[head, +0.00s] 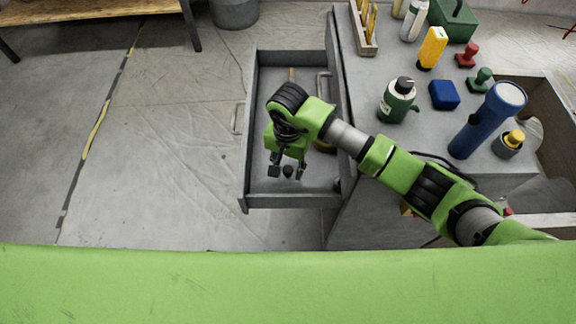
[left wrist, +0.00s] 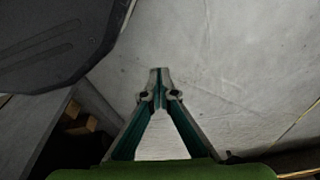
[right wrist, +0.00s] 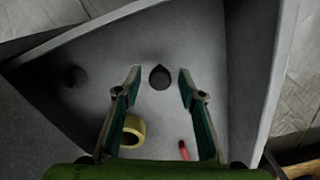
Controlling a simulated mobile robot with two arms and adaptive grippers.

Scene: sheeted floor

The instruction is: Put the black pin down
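The black pin (right wrist: 159,77) shows as a dark round shape on or just above the floor of the open grey drawer (head: 270,200). It also shows in the head view (head: 288,172), small, between the fingertips. My right gripper (right wrist: 160,80) is open inside the drawer, with a finger on each side of the pin and a visible gap to both. The pin's lower end is hidden, so I cannot tell whether it touches the drawer floor. My left gripper (left wrist: 159,72) is shut and empty above the bare floor; it is not in the head view.
A yellow ring (right wrist: 132,130) and a red piece (right wrist: 184,150) lie in the drawer near my right gripper. Drawer walls surround it. The grey worktop holds a blue flashlight (head: 487,120), a green bottle (head: 397,103), a blue block (head: 444,95) and other items. Floor at left is clear.

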